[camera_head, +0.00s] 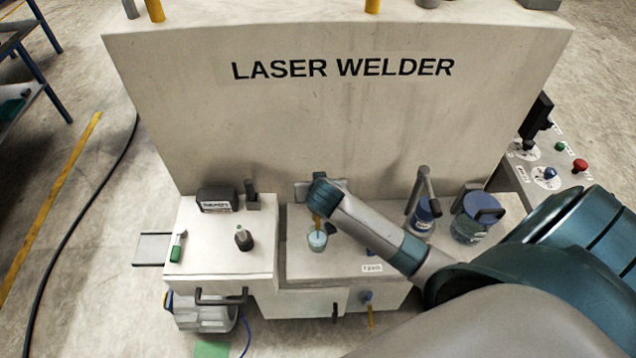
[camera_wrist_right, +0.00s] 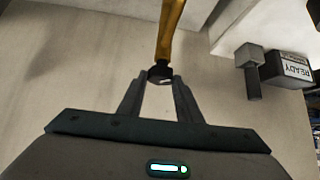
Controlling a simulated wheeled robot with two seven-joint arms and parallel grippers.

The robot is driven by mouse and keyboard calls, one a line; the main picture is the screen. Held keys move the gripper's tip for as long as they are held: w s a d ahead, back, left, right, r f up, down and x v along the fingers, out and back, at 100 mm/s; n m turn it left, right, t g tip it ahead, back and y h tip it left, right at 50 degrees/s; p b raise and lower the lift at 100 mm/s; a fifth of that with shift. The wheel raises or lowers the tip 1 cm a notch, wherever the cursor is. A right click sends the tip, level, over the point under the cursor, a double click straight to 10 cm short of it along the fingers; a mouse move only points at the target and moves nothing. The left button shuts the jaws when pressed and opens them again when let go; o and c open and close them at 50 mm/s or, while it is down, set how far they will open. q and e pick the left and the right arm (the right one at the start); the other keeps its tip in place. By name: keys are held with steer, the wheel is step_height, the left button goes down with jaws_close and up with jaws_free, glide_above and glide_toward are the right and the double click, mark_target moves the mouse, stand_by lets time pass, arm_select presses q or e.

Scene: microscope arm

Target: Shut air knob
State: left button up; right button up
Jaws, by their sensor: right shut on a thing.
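A dark knob-like piece (camera_wrist_right: 160,73) sits at the end of a yellow rod (camera_wrist_right: 171,28). My right gripper (camera_wrist_right: 160,82) is shut on this dark piece, one finger on either side. In the head view my right gripper (camera_head: 318,184) is at the welder's back panel, partly hidden by my arm. The yellow rod (camera_head: 317,219) shows just below it, above a pale blue cup-like part (camera_head: 317,240). No label marking an air knob is legible, so I cannot tell whether the held piece is that knob. My left gripper is out of view.
The laser welder panel (camera_head: 340,110) stands close behind the gripper. A READY box (camera_head: 216,200) and a small dark post (camera_head: 251,194) stand to the left.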

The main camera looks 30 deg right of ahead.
steer(key=m+h, duration=0.1)
steer(key=m+g, duration=0.1)
steer(key=m, duration=0.1)
steer(key=m+g+h, duration=0.1)
steer(key=shift+w+a+h, duration=0.2)
steer(key=shift+a+h, duration=0.1)
steer(key=m+g+b, duration=0.1)
steer(key=m, duration=0.1)
steer(key=m+g+h+b, duration=0.1)
steer(key=shift+w+m+h, duration=0.2)
steer(key=shift+m+h, duration=0.1)
steer(key=shift+m, duration=0.1)
steer(key=shift+m+g, duration=0.3)
steer(key=shift+g, duration=0.1)
steer(key=shift+r, duration=0.1)
steer(key=o, duration=1)
steer(key=shift+o, duration=0.2)
